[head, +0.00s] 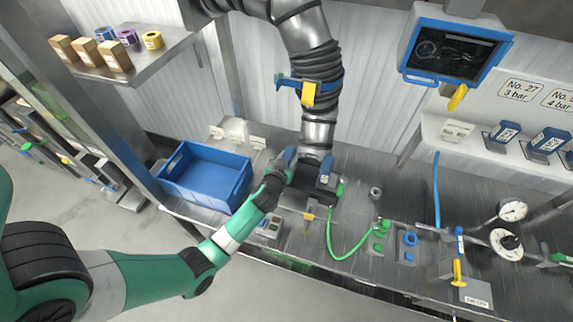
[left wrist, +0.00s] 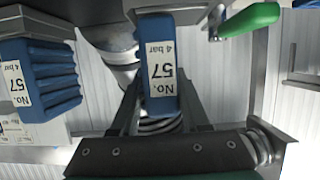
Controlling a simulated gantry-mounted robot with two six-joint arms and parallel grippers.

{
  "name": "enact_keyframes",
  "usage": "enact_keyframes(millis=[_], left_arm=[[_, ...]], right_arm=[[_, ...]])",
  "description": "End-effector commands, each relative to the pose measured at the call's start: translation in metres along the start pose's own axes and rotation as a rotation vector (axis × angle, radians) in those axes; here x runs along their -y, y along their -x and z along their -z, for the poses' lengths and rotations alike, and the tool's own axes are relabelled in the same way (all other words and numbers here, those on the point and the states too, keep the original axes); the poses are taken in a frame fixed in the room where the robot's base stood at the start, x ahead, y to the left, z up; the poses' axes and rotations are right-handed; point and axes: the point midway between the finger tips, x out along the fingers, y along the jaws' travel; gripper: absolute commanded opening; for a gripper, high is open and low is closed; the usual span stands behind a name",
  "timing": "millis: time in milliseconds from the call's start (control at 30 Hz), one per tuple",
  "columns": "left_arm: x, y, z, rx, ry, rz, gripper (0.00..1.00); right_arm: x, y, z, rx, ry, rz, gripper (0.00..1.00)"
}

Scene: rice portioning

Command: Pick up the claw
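The claw (head: 327,172) appears to be the blue-and-dark end piece at the bottom of the thick ribbed grey hose. Two blue blocks labelled "No. 57, 4 bar" show in the left wrist view, one in the middle (left wrist: 156,62) and one at the left (left wrist: 42,80). My left gripper (head: 285,165) is right at the hose end, overlapping its left blue part. Two dark bars stand on either side below the middle block in the wrist view. I cannot tell whether they are closed on anything. My right gripper is not in view.
A blue bin (head: 205,176) stands left of the hose end. A green handle (left wrist: 250,20) is close by in the wrist view. A green hose (head: 345,252), valves and gauges (head: 512,211) fill the bench's right side. A screen (head: 455,52) hangs above.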

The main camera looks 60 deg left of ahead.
Motion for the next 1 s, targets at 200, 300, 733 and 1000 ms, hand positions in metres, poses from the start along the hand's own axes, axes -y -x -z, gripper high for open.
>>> enact_keyframes(millis=[200, 300, 733, 1000], left_arm=[[0.0, 0.0001, -0.0001, 0.0, 0.0, 0.0, 0.0], [0.0, 0.0001, 0.0, 0.0, 0.0, 0.0, 0.0], [0.0, 0.0002, 0.0, 0.0, 0.0, 0.0, 0.0], [0.0, 0.0002, 0.0001, 0.0, 0.0, 0.0, 0.0]], right_arm=[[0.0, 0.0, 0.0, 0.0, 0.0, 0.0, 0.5], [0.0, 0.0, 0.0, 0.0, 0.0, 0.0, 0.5], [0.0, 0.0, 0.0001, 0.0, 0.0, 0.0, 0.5], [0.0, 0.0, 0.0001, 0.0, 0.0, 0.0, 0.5]])
